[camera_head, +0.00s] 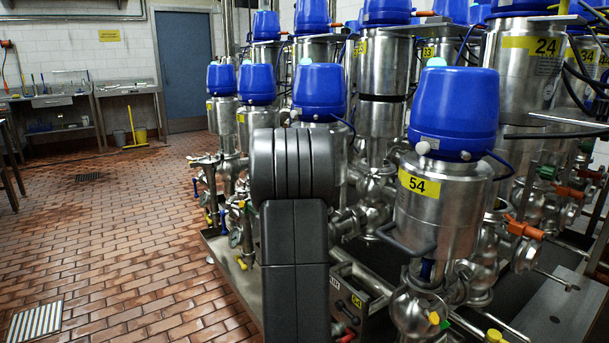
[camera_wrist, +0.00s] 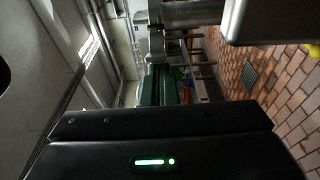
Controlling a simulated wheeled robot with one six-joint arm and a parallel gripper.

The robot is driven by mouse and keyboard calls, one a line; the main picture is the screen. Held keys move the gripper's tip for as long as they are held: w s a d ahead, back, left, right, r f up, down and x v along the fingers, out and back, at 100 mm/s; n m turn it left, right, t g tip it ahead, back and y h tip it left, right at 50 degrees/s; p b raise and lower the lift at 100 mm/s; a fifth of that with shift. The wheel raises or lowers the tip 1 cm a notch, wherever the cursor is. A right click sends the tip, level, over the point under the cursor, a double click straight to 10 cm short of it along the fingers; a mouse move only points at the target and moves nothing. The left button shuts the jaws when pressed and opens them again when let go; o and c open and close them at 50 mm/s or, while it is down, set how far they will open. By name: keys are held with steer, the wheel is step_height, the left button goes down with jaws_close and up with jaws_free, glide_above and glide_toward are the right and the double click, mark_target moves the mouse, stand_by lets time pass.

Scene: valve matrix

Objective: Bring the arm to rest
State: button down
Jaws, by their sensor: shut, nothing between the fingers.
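My gripper (camera_wrist: 160,140) shows in the wrist view as a wide black body with a green light, across the bottom of the picture. It is shut and holds nothing. Its fingertips cannot be made out clearly. The head view shows a dark grey link of my own arm standing upright in the middle, in front of the valves; my gripper cannot be picked out there.
Steel valves with blue caps stand close on the right, one labelled 54 (camera_head: 428,205) and one labelled 24 (camera_head: 525,75). The tiled floor (camera_head: 130,235) is open at left. A workbench (camera_head: 60,105) and a blue door (camera_head: 185,70) are at the back.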

steer(key=shift+d, duration=0.1)
stand_by(0.4)
steer(key=p+v, duration=0.1)
steer(key=v, duration=1.3)
steer(key=s+a+p+x, duration=0.1)
steer(key=p+x, duration=0.1)
steer(key=x, duration=1.3)
steer(key=shift+s+a, duration=0.15)
steer(key=shift+a, duration=0.05)
